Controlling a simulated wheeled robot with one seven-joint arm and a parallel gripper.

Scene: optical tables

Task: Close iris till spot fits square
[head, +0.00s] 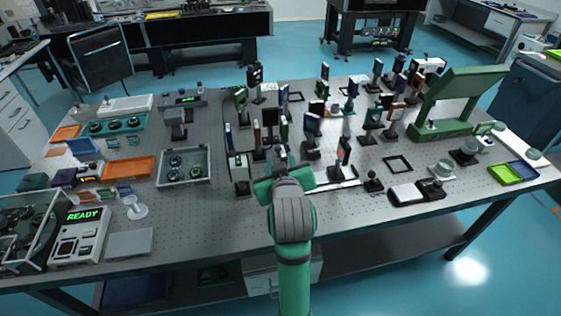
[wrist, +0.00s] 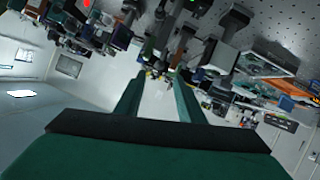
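My gripper (head: 284,177) is over the near middle of the optical table (head: 225,215), in front of a cluster of upright mounted optics. In the wrist view its two green fingers (wrist: 158,82) stand apart with nothing visible between them. A small upright mount (head: 343,152) with a reddish patch stands right of my gripper. A red spot (wrist: 87,4) also shows at the top of the wrist view; I cannot tell whether it is the same thing. I cannot tell which mount is the iris, and the square target is not clear.
Dense posts and mounts fill the table's middle. A large green stand (head: 455,105) is at the right. A lidded tray with dark knobs (head: 185,167) is left of my gripper. A device reading READY (head: 80,235) is at the front left. A black square frame (head: 397,163) lies right.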

